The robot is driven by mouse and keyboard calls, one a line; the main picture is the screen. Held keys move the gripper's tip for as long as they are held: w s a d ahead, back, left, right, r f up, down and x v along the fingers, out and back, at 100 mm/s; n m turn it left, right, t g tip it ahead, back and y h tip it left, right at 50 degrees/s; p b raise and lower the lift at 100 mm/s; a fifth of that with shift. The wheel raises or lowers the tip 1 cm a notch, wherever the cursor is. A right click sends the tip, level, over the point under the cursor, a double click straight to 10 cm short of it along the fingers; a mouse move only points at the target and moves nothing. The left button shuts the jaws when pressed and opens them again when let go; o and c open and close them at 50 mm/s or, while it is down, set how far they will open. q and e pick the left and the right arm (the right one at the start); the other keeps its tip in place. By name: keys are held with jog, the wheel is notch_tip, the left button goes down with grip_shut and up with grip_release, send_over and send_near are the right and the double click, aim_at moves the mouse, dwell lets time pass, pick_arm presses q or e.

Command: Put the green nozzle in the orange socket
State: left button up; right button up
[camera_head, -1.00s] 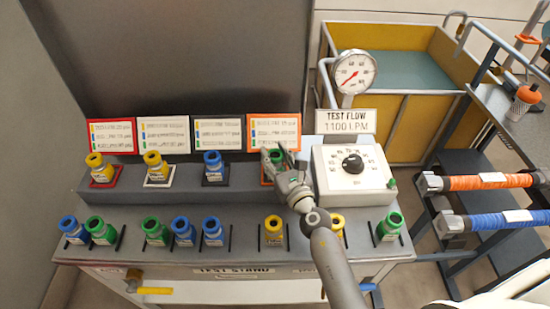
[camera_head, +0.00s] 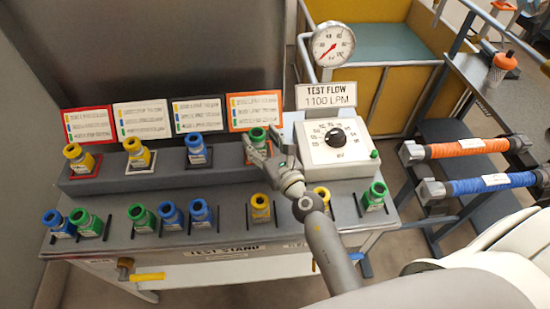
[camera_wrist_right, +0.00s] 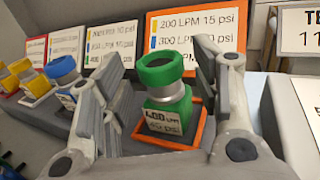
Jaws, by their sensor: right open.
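The green nozzle (camera_wrist_right: 165,95) stands upright inside the orange socket (camera_wrist_right: 204,128) in the right wrist view, below the orange-framed card. In the head view the green nozzle (camera_head: 258,136) shows behind my right gripper (camera_head: 266,150), which partly hides it and the socket. My right gripper (camera_wrist_right: 160,120) is open, with one finger on each side of the nozzle and visible gaps between fingers and nozzle. My left gripper is in neither view.
Other sockets hold a blue nozzle (camera_head: 197,148) and yellow nozzles (camera_head: 137,152). Several more nozzles stand in the front row, such as a green one (camera_head: 375,194). The dial box (camera_head: 336,145) and gauge (camera_head: 333,43) stand right of the orange socket.

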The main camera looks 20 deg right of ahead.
jog(key=s+d+b, duration=0.1)
jog(key=s, duration=0.8)
jog(key=shift+b, duration=0.3)
jog(key=shift+s+d, duration=0.1)
